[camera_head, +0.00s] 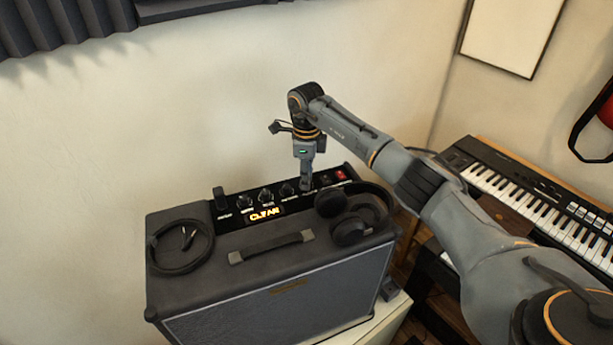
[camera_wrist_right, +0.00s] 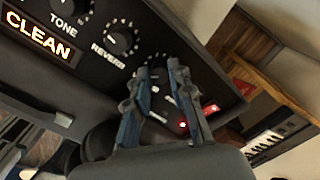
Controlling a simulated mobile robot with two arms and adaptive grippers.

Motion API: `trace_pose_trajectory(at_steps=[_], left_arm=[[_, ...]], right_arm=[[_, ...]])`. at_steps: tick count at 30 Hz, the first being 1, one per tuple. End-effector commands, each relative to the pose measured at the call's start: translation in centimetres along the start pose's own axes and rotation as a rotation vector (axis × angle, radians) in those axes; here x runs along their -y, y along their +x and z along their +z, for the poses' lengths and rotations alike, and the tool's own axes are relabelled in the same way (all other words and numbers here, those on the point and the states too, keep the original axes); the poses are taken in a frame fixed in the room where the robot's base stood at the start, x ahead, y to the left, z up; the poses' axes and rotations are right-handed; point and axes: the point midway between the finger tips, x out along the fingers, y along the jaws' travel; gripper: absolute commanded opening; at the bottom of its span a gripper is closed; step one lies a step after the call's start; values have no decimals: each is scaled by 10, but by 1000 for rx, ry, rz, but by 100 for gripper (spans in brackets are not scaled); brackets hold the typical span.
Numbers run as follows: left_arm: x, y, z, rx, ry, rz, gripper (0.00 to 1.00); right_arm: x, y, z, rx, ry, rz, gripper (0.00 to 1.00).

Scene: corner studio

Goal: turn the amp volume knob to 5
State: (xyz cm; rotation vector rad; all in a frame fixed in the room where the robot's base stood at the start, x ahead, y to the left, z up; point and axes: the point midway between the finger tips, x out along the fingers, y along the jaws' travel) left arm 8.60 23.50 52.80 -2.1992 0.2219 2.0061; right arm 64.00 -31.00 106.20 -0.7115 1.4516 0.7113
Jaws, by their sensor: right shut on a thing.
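The amp (camera_head: 270,285) is a dark grey box with a black control panel along its back top edge. A row of black knobs runs along the panel, left of two red lights. My right gripper (camera_head: 306,186) points down onto the rightmost knob of the row, right of the one marked REVERB (camera_wrist_right: 122,41) in the wrist view. There its two fingers (camera_wrist_right: 160,70) are shut on that knob (camera_wrist_right: 159,60). The fingers hide most of the knob, its pointer and its label, so I cannot read its setting. My left gripper is not in view.
An orange display (camera_head: 265,214) reads CLEAN. Black headphones (camera_head: 350,228) lie on the amp's right side, close to the gripper. A coiled cable (camera_head: 178,262) lies at left, and a handle (camera_head: 270,247) crosses the front. A keyboard (camera_head: 540,200) stands at right.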

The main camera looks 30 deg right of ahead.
Motion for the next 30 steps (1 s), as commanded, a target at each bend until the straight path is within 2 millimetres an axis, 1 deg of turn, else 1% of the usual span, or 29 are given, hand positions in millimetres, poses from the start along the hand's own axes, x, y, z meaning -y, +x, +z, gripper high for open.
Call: trace_pose_trajectory(at_steps=[5, 11, 30], left_arm=[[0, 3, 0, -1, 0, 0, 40], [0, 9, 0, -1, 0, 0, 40], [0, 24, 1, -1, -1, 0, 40]], right_arm=[[1, 1, -1, -1, 60, -1, 0], [1, 1, -1, -1, 196, -1, 0], [1, 0, 0, 2, 799, -1, 0]])
